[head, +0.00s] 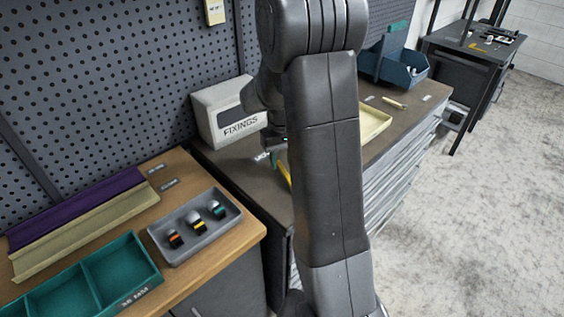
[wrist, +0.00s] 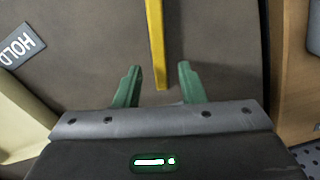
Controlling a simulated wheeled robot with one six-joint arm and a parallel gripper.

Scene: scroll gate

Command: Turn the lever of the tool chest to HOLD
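The lever is a yellow bar (wrist: 156,40) that lies over the dark top of the tool chest (wrist: 90,70). In the wrist view its near end sits between my gripper's two green fingers, with a gap on both sides. My gripper (wrist: 159,68) is open and not closed on it. A dark label reading HOLD (wrist: 20,46) is at the left in the wrist view, away from the lever's end. In the head view the lever (head: 285,174) shows only in part beside my arm, below a green finger of my gripper (head: 275,158). My arm hides the rest.
A box marked FIXINGS (head: 240,128) stands behind my gripper against the pegboard (head: 130,60). A cream tray (head: 376,124) and blue bin (head: 405,76) are farther right on the chest. A wooden bench (head: 235,232) with a grey tray (head: 170,252) adjoins at left.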

